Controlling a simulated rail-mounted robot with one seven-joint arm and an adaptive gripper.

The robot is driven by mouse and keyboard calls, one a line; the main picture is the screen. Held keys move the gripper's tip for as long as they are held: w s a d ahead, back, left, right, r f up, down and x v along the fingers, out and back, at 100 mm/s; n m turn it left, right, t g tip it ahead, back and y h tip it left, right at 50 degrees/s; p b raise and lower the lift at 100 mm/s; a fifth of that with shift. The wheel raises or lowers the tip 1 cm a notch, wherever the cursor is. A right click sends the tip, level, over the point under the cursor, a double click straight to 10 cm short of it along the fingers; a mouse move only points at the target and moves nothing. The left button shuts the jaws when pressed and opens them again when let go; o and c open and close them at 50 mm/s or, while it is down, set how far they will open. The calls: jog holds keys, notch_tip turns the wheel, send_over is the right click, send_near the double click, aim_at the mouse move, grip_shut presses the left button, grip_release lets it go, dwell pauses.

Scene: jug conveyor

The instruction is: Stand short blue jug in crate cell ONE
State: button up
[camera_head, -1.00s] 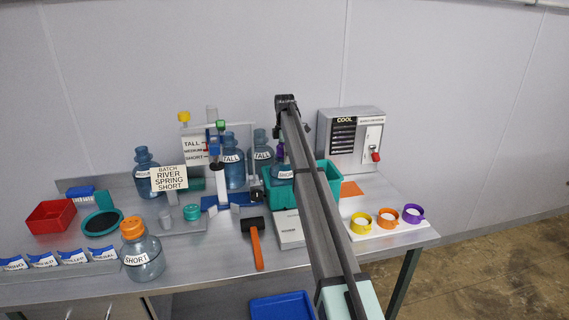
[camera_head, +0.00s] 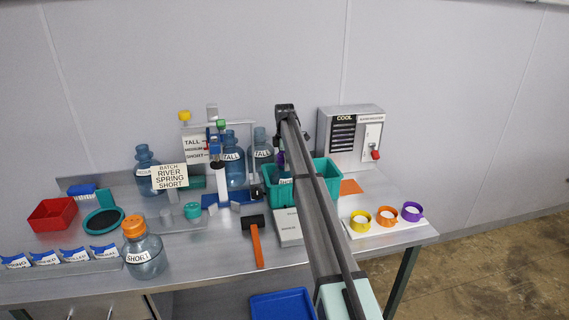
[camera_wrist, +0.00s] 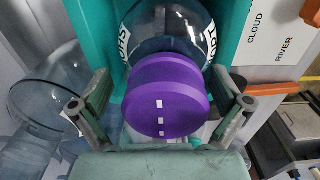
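The short blue jug, with a purple cap (camera_wrist: 165,97) and a SHORT label, stands in the teal crate (camera_wrist: 100,25). In the head view the jug (camera_head: 285,181) sits low inside the crate (camera_head: 330,172), partly behind my arm. My gripper (camera_wrist: 160,85) is at the cap, with one finger on each side. The fingers look spread, with a gap showing at the left of the cap; contact at the right is hard to judge. In the head view my arm hides the fingers. Which crate cell holds the jug cannot be read.
Tall jugs (camera_head: 233,168) stand left of the crate. An orange-capped SHORT jug (camera_head: 145,257) stands at the front left. A mallet (camera_head: 256,243) lies in front of the crate. The COOL box (camera_head: 350,137) stands behind right, with coloured rings (camera_head: 387,217) before it.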

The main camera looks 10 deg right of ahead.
notch_tip(320, 180, up, 12)
jog(key=b, duration=0.3)
jog(key=shift+r+b, duration=0.15)
jog(key=shift+b, duration=0.15)
